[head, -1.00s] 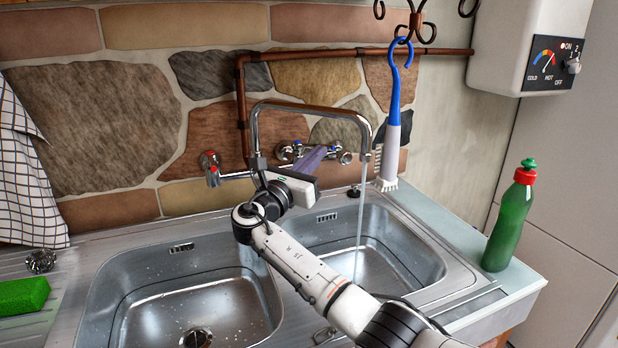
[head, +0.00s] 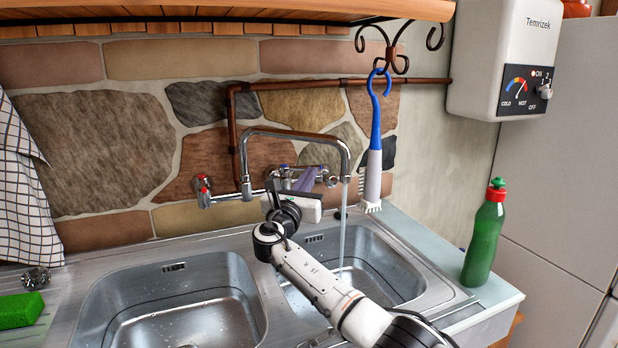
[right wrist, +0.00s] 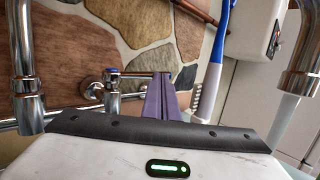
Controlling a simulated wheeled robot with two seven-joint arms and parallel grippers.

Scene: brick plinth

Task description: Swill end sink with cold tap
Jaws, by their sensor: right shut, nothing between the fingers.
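A chrome mixer with a swivel spout (head: 300,134) stands against the stone wall, and water (head: 342,240) runs from it into the right basin (head: 385,265). A red-marked tap (head: 203,188) sits at its left. A blue-marked tap (head: 283,171) sits at the middle and also shows in the right wrist view (right wrist: 112,80). My left gripper is out of view.
The left basin (head: 190,310) has scattered specks. A blue-and-white brush (head: 375,130) hangs from a hook right of the spout. A green bottle (head: 484,240) stands at the right end, a green sponge (head: 20,310) at the left. A water heater (head: 500,50) hangs at upper right.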

